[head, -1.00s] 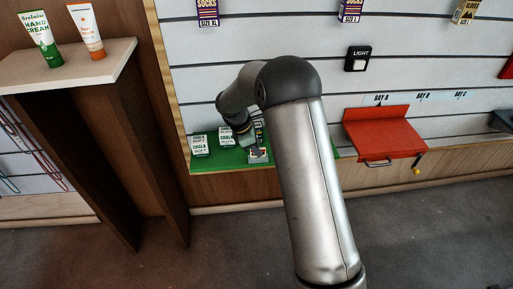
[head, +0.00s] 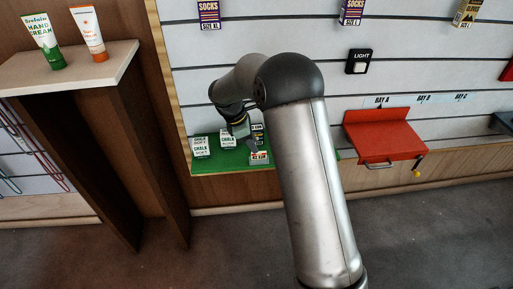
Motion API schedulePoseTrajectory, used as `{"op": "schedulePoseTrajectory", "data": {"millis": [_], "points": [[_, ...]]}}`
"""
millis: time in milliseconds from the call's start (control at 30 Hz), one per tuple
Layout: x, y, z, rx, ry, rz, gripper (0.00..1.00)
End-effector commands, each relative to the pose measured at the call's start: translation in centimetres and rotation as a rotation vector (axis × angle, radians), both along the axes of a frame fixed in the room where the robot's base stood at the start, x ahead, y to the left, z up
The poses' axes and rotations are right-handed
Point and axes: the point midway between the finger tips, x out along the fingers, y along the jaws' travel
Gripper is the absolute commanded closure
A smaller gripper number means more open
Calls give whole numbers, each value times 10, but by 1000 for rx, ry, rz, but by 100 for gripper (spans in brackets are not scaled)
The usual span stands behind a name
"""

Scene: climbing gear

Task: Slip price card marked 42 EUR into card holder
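The price card (head: 259,158), white and red and apparently reading 42 EUR, stands at the front edge of the green shelf mat (head: 229,167) in the head view. It appears to be in or against the card holder, which is too small and covered to make out separately. My gripper (head: 250,145) is just above and behind the card, pointing down and right. Its fingers are small and dark against the boxes, so their opening and any contact with the card cannot be told.
Chalk boxes (head: 200,147) stand left on the green mat, with another box (head: 257,130) behind the card. A red tray (head: 385,135) hangs to the right. A wooden side shelf (head: 70,68) holds two tubes. My arm hides the mat's right part.

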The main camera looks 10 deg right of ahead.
Motion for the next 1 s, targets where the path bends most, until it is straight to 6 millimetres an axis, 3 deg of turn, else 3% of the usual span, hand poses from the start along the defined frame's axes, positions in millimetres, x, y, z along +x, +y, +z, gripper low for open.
{"op": "schedulePoseTrajectory", "data": {"millis": [33,200,500,700,1000], "points": [[1,6,15,1,-6,2,65],[3,22,54,2,-5,2,65],[4,44,105,1,-2,1,65],[5,49,116,0,0,1,65],[5,49,117,0,0,1,65]]}}
